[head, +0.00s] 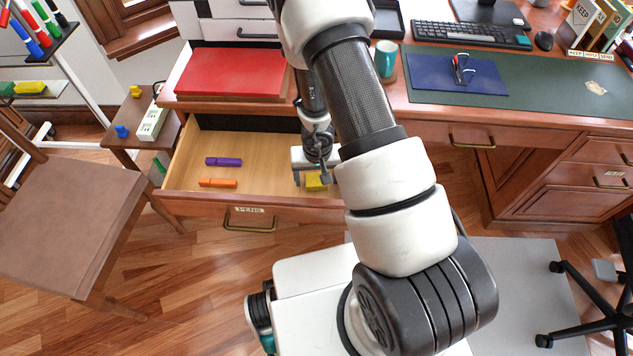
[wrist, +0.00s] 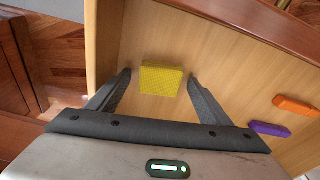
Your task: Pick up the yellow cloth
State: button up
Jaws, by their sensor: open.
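The yellow cloth (wrist: 161,80) is a small folded block lying on the wooden floor of the open drawer. In the head view the cloth (head: 316,182) is at the drawer's right part, partly hidden by my gripper. My gripper (wrist: 158,84) is open and points down into the drawer. In the wrist view its two fingers stand apart on either side of the cloth, with a visible gap on each side. In the head view my gripper (head: 311,180) is over the cloth. I cannot tell the exact height of the fingertips.
The open drawer (head: 250,208), labelled PENS, also holds a purple marker (head: 223,161) and an orange marker (head: 218,183), both left of my gripper. A red folder (head: 232,73) lies on the desk above. A brown chair (head: 70,205) stands at the left.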

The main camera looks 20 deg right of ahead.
aim_at(316, 180)
jog(key=c, duration=1.1)
jog(key=shift+r, duration=0.1)
jog(key=shift+c, duration=0.2)
notch_tip(316, 180, up, 18)
jog(key=p, duration=1.6)
jog(key=o, duration=0.4)
jog(key=c, duration=0.3)
jog(key=shift+a, duration=0.1)
jog(key=shift+w, duration=0.1)
